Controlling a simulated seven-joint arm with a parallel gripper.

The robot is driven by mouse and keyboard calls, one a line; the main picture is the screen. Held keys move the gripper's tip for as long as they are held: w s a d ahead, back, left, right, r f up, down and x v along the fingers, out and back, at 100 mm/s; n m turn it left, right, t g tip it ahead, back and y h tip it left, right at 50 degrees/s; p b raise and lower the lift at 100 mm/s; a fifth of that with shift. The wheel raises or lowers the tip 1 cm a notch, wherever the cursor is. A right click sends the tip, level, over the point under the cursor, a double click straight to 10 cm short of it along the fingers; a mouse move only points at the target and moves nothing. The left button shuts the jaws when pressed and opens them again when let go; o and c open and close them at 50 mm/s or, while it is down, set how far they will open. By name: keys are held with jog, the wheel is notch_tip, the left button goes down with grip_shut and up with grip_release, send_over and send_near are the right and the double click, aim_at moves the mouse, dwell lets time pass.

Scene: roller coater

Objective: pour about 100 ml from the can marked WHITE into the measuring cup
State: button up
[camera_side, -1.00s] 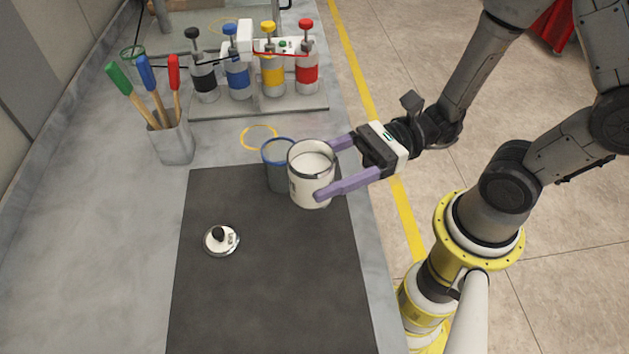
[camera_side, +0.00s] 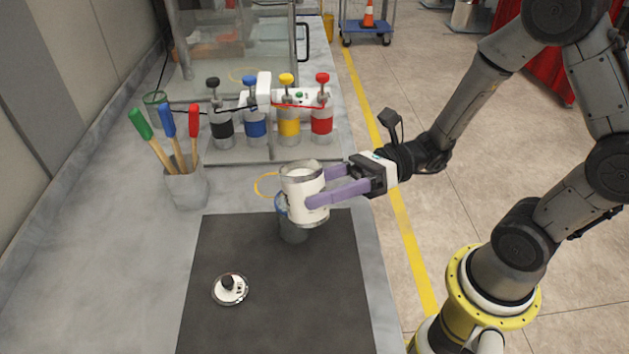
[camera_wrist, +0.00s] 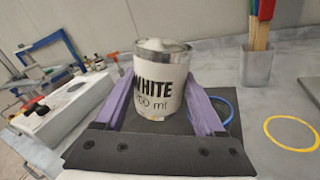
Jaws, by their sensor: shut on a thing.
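The white can (camera_side: 303,188) is open at the top and shows white paint inside. In the wrist view the can (camera_wrist: 161,82) reads "WHITE" and part of a ml marking. My gripper (camera_side: 322,192) is shut on the can, one purple finger on each side, and holds it up, slightly tilted. The measuring cup (camera_side: 291,228) is blue-rimmed and stands on the dark mat (camera_side: 270,290), behind and below the can, which hides much of it. In the wrist view only part of its blue rim (camera_wrist: 229,106) shows. I see no stream of paint.
A holder with green, blue and red-handled tools (camera_side: 187,187) stands at left. Several pump bottles (camera_side: 255,122) stand behind. A yellow ring (camera_side: 266,185) marks the bench. The mat's front is clear.

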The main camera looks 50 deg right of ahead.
jog(key=shift+s+a+f+m, duration=0.1)
jog(key=shift+s+f+m, duration=0.05)
jog(key=shift+f+m, duration=1.05)
jog(key=shift+f+n, duration=0.1)
jog(key=shift+n, duration=0.2)
jog(key=shift+s+f+m, duration=0.1)
jog(key=shift+f+m, duration=0.3)
jog(key=shift+m, duration=0.3)
jog(key=shift+f+m, duration=0.1)
jog(key=shift+m, duration=0.3)
jog(key=shift+m, duration=0.4)
dwell(0.5)
jog(key=shift+s+m, duration=0.1)
jog(key=shift+m, duration=0.3)
